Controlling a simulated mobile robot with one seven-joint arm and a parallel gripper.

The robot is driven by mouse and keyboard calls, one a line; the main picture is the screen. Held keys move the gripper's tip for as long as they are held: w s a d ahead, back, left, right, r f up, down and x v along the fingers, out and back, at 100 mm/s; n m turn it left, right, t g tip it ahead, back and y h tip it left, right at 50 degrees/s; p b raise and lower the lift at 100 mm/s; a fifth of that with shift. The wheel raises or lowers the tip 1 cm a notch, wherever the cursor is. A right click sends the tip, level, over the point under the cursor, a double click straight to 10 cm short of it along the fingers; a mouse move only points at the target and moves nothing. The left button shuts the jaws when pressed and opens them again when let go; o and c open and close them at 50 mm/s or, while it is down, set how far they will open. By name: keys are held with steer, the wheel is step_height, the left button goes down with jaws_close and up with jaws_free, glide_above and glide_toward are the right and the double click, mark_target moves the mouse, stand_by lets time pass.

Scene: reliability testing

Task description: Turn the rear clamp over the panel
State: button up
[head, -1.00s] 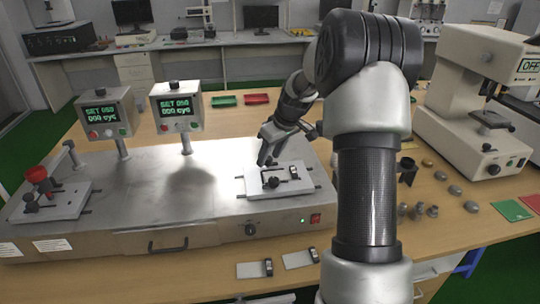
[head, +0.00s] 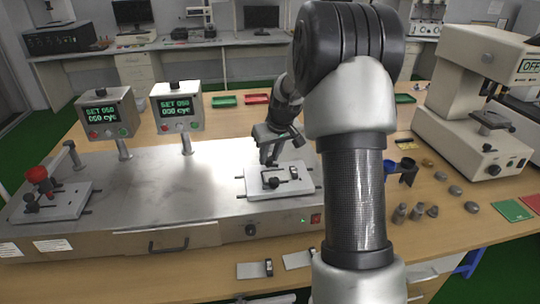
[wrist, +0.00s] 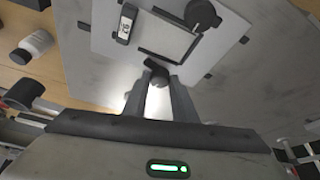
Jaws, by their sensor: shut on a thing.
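A white fixture plate (head: 283,189) sits on the right part of the steel bench unit. It also shows in the wrist view (wrist: 112,38). A light panel in a dark corner frame (wrist: 168,36) lies on it, with a small dark numbered block (wrist: 126,24) beside it. The front clamp, a black round knob (wrist: 203,14), stands at the panel's far edge in the wrist view. My gripper (wrist: 157,94) is shut on the rear clamp (wrist: 157,72), a small dark piece at the plate's rear edge, mostly hidden between the fingers. In the head view my gripper (head: 267,162) reaches down there.
A second fixture with a red knob (head: 37,175) stands at the unit's left end. Two display boxes (head: 107,113) (head: 176,106) rise behind. Small metal parts (head: 416,211) and a hardness-tester-like machine (head: 470,110) are on the right. The steel top's middle is clear.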

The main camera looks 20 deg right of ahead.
steer(key=m, duration=0.1)
steer(key=m+h+p, duration=0.1)
steer(key=m, duration=0.1)
steer(key=shift+a+r+m, duration=0.1)
steer(key=shift+a+m, duration=0.2)
steer(key=m+h+p, duration=0.2)
steer(key=m, duration=0.1)
steer(key=shift+w+a+m+g, duration=0.1)
steer(key=shift+a+m+g, duration=0.05)
steer(key=shift+m+g, duration=0.2)
steer(key=m+g+h+p, duration=0.1)
steer(key=m, duration=0.2)
steer(key=shift+w+m, duration=0.15)
steer(key=shift+m, duration=0.1)
steer(key=shift+a+m+g+p, duration=0.15)
steer(key=shift+m+g+p, duration=0.5)
steer(key=shift+m, duration=1.05)
steer(key=o, duration=1)
steer(key=shift+w, duration=0.1)
steer(key=shift+o, duration=0.2)
